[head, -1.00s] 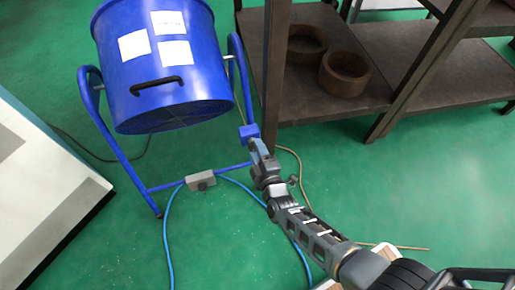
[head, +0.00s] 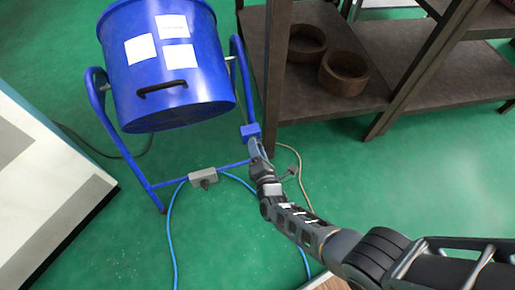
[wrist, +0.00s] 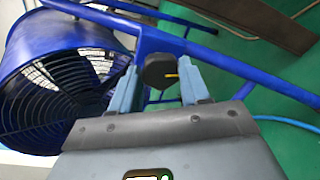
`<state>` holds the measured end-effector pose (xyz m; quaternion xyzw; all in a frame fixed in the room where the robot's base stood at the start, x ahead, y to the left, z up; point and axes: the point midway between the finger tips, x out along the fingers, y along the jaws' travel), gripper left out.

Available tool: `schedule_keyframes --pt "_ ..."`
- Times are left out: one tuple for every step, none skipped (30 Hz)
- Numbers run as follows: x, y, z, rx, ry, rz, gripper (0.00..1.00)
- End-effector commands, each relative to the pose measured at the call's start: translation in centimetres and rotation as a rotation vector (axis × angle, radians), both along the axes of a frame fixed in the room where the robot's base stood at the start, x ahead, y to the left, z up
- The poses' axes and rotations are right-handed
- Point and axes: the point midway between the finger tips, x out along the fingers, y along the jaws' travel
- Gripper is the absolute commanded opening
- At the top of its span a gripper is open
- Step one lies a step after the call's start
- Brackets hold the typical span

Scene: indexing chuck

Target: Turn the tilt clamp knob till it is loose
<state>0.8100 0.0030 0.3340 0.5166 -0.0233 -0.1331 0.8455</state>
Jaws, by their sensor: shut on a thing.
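The tilt clamp knob (wrist: 155,71) is dark and many-sided, with a small yellow mark on its right side in the wrist view. It sits by the blue tube of the fan stand. My gripper (wrist: 159,76) is shut on it, one light-blue finger on each side. In the head view my gripper (head: 256,147) reaches the lower right side of the stand (head: 245,90), and the knob cannot be made out there. The blue fan drum (head: 150,60) hangs tilted in the stand, with white labels and a black handle. Its grille shows in the wrist view (wrist: 60,90).
A dark shelf (head: 380,105) with two brown rings stands close at the right, its post beside the stand. A grey box (head: 203,178) with a blue cable is on the stand's lower bar. A white cabinet (head: 50,200) is at left. Green floor lies open between.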

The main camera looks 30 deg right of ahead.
Motion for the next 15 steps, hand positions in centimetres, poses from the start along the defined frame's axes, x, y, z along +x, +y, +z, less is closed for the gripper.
schedule_keyframes --pt "-0.07 0.06 -0.11 -0.018 0.007 0.002 0.15" --pt "-0.07 0.05 -0.12 -0.026 0.01 0.001 0.15" --pt "-0.08 0.06 -0.13 -0.037 0.012 0.002 0.15" --pt "-0.08 0.07 -0.13 -0.045 0.014 0.002 0.15" --pt "-0.08 0.08 -0.14 -0.051 0.015 0.002 0.15" --pt "-0.07 0.09 -0.14 -0.058 0.015 0.002 0.15" --pt "-0.07 0.1 -0.15 -0.062 0.016 0.003 0.15" --pt "-0.07 0.09 -0.15 -0.066 0.017 0.003 0.15" --pt "-0.07 0.09 -0.15 -0.069 0.018 0.003 0.15" --pt "-0.09 0.09 -0.16 -0.071 0.018 0.003 0.15" --pt "-0.09 0.09 -0.16 -0.073 0.019 0.003 0.15" --pt "-0.09 0.09 -0.17 -0.074 0.019 0.003 0.15" --pt "-0.09 0.09 -0.17 -0.075 0.019 0.003 0.15" --pt "-0.09 0.09 -0.17 -0.075 0.019 0.003 0.15" --pt "-0.09 0.08 -0.18 -0.074 0.02 0.003 0.15"
